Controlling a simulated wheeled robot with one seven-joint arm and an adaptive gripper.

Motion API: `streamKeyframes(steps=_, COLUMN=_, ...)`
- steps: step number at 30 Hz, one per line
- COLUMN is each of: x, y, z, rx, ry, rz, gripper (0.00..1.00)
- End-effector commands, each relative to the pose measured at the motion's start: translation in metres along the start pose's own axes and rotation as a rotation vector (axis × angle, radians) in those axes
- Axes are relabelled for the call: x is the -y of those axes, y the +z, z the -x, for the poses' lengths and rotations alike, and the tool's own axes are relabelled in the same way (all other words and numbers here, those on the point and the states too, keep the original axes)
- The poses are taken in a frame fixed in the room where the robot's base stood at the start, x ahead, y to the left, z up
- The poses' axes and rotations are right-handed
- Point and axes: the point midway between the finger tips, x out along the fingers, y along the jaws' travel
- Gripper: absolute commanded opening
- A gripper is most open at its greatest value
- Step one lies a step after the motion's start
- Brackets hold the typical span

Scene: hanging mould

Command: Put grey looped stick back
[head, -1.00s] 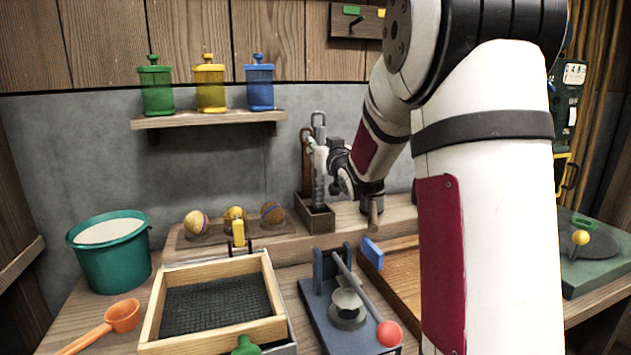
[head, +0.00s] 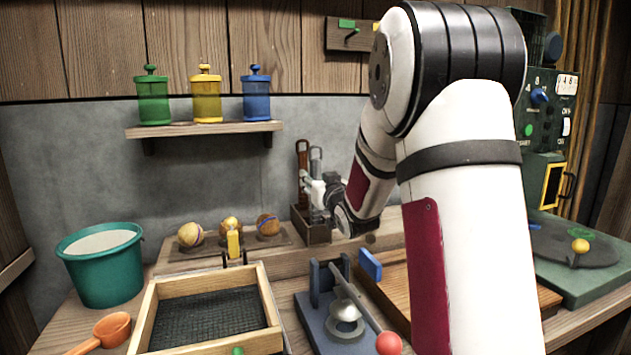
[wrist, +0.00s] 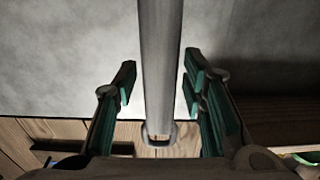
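The grey looped stick (head: 316,162) stands upright in the wooden holder box (head: 318,235) on the back ledge, its loop at the top. In the wrist view its grey shaft (wrist: 160,65) runs between my gripper's fingers, with the loop visible at one end. My gripper (wrist: 158,88) is open, with a gap between each green-padded finger and the shaft. In the head view my gripper (head: 322,193) is around the stick just above the box. The stick's lower end is hidden. A brown stick (head: 303,160) stands beside it in the same box.
Several round balls (head: 230,228) sit on a stand left of the box. A wall shelf (head: 205,129) with three coloured jars is above left. A blue press with a red-knobbed lever (head: 387,343) and a wood-framed screen (head: 262,290) stand in front.

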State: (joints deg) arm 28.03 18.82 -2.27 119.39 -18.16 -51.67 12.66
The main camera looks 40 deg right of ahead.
Motion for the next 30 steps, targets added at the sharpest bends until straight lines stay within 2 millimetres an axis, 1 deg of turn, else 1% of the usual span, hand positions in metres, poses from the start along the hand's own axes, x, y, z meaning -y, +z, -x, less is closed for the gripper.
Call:
streamKeyframes(steps=8, x=0.0, y=-0.001, z=0.0, rx=0.0, ry=0.0, rz=0.0, gripper=0.41)
streamKeyframes(steps=12, x=0.0, y=-0.005, z=0.002, rx=0.0, ry=0.0, rz=0.0, gripper=0.41)
streamKeyframes(steps=14, x=0.0, y=-0.004, z=0.011, rx=0.0, ry=0.001, rz=0.0, gripper=0.41)
streamKeyframes(steps=17, x=-0.001, y=-0.004, z=0.03, rx=0.0, ry=0.002, rz=0.0, gripper=0.41)
streamKeyframes(steps=24, x=-0.001, y=-0.004, z=0.081, rx=0.001, ry=0.001, rz=0.0, gripper=0.41)
streamKeyframes(steps=27, x=0.0, y=-0.004, z=0.098, rx=0.0, ry=0.001, rz=0.0, gripper=0.41)
streamKeyframes(steps=30, x=0.0, y=-0.004, z=0.11, rx=0.0, ry=0.0, rz=0.0, gripper=0.41)
